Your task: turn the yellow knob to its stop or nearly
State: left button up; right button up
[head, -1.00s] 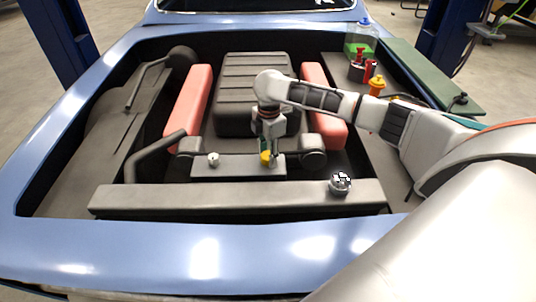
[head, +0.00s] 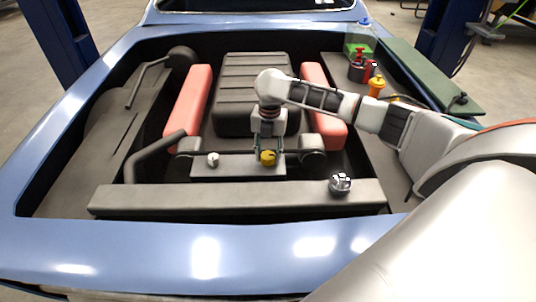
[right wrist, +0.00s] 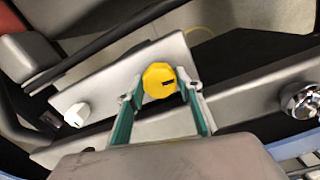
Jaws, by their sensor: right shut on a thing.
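The yellow knob (head: 268,158) stands on a grey bracket plate (head: 236,168) in the engine bay. In the right wrist view the faceted knob (right wrist: 158,77) has a dark mark on its face, reaching from near the middle toward the right. My right gripper (head: 268,152) points down over the knob. In the right wrist view its teal fingers (right wrist: 160,92) stand on either side of the knob, shut on it; the exact contact is hard to see. My left gripper is not in view.
A white knob (head: 213,160) sits on the same plate to the left. A chrome cap (head: 340,182) is on the front crossbar (head: 240,199). Red covers (head: 188,100) flank the dark engine block (head: 250,85). An orange-yellow part (head: 376,87) stands at the right.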

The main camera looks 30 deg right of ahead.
aim_at(269, 155)
jog(key=shift+n, duration=0.5)
jog(key=o, duration=1.1)
notch_tip(269, 155, up, 12)
jog(key=shift+s+d, duration=0.15)
dwell(0.4)
